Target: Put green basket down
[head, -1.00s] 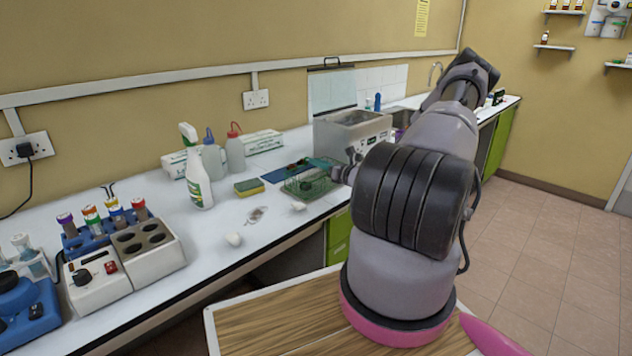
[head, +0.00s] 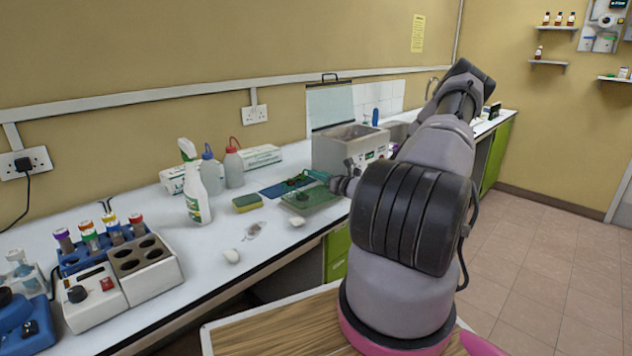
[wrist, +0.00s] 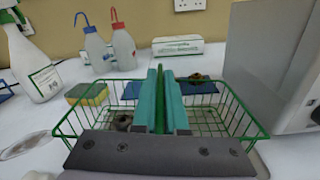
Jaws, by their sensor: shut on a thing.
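The green basket (head: 318,204) is a wire tray with a green rim, at the right of the white bench, in front of the grey metal bath. In the wrist view the basket (wrist: 85,119) spreads below and around my gripper. My gripper (head: 318,176) is shut, its teal fingers (wrist: 160,90) closed on the basket's upright green handle. The basket looks level and low over the bench; I cannot tell whether its base touches. A small dark metal item (wrist: 123,122) shows inside the mesh. My wrist housing hides the basket's near side.
A blue mat (head: 272,190) with dark parts lies behind the basket. A yellow-green sponge (head: 247,203), spray bottle (head: 195,190) and wash bottles (head: 233,167) stand left. The metal bath (head: 335,154) is close behind right.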

